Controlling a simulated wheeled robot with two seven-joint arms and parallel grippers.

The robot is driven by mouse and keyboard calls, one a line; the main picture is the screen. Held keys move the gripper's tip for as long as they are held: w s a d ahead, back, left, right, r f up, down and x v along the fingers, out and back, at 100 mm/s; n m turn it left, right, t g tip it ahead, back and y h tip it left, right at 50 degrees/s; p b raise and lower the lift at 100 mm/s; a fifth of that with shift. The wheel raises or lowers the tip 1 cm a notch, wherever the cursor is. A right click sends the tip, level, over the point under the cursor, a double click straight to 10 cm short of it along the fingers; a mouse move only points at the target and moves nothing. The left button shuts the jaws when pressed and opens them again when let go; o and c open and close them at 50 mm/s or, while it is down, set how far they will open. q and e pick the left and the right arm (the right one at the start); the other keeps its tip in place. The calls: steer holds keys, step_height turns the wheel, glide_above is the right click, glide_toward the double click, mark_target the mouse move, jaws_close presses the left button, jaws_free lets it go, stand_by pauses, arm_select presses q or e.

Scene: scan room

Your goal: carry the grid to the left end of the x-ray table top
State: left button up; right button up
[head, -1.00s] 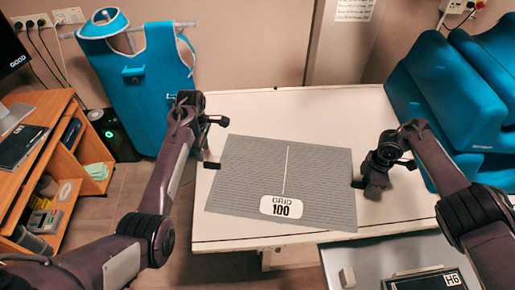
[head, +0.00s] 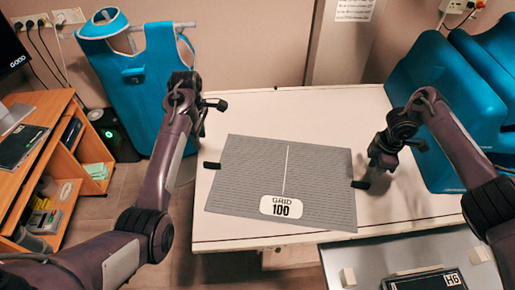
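The grid (head: 250,180) is a flat grey lined panel with a white label reading "GRID 100". It lies flat at the left end of the cream x-ray table top (head: 325,110). A black handle (head: 212,165) sticks out on its left side and another (head: 360,184) on its right. My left gripper (head: 212,116) is above and beyond the left handle, apart from it, with its fingers spread and empty. My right gripper (head: 396,152) is beyond and right of the right handle, also apart from it, fingers spread and empty.
Blue padded blocks (head: 440,115) stand at the table's right. A blue apron (head: 150,85) hangs behind on the left. A wooden desk (head: 75,165) stands at far left. A grey surface with an H6 panel (head: 425,280) is at the front right. The table top behind the grid is clear.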

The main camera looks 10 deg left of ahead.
steer(key=shift+r, duration=0.35)
steer(key=shift+s+d+r, duration=0.2)
steer(key=shift+s+r, duration=0.05)
steer(key=shift+r, duration=1.55)
steer(key=shift+s+a+f, duration=0.1)
